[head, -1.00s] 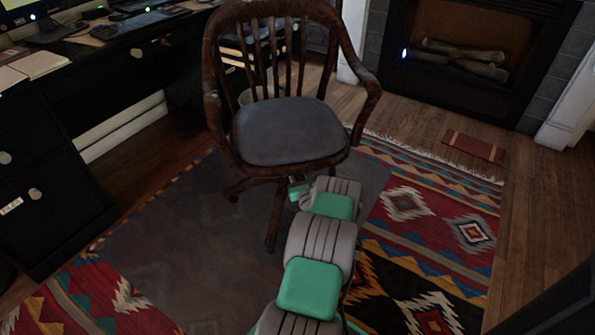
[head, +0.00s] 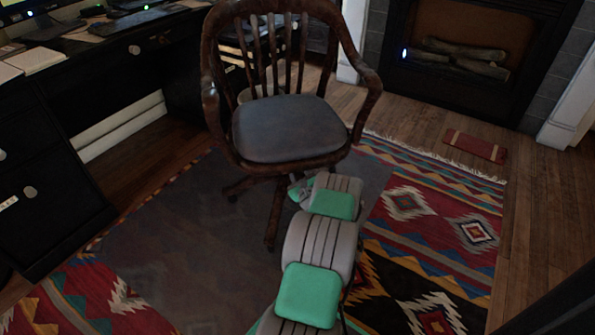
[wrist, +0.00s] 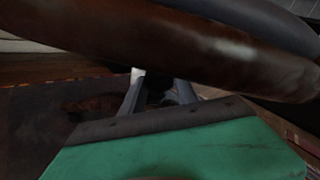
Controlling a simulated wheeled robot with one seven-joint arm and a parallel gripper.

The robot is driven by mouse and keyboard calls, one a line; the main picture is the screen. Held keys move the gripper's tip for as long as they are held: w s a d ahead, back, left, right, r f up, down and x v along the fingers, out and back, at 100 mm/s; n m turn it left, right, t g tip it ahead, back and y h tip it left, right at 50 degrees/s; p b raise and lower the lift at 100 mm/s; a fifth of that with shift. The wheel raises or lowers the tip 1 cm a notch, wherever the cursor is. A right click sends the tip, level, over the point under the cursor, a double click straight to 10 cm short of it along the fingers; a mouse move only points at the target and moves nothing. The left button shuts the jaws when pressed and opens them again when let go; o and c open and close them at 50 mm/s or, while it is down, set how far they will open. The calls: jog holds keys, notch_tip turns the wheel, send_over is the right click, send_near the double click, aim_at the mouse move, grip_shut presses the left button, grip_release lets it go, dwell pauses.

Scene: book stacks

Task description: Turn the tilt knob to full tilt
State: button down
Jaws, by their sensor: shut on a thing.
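The wooden swivel chair (head: 284,131) with a grey seat pad stands on the rug. Its brown seat edge (wrist: 190,50) crosses the top of the wrist view. My gripper (wrist: 157,88) is beneath that edge, its two grey fingers shut on a dark thing between them. The thing is in the place of the tilt knob (wrist: 157,86), but its shape and turn angle are too dark to make out. In the head view my arm reaches under the front of the seat, and the fingertips and knob are hidden there.
A black desk (head: 55,180) stands at the left and a fireplace (head: 470,60) at the back right. A patterned rug (head: 425,235) and a dark floor mat (head: 190,235) lie under the chair. A small red object (head: 475,146) lies on the wooden floor.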

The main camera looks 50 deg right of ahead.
jog(key=shift+n, duration=0.5)
jog(key=c, duration=0.9)
grip_release()
jog(key=shift+r, duration=0.1)
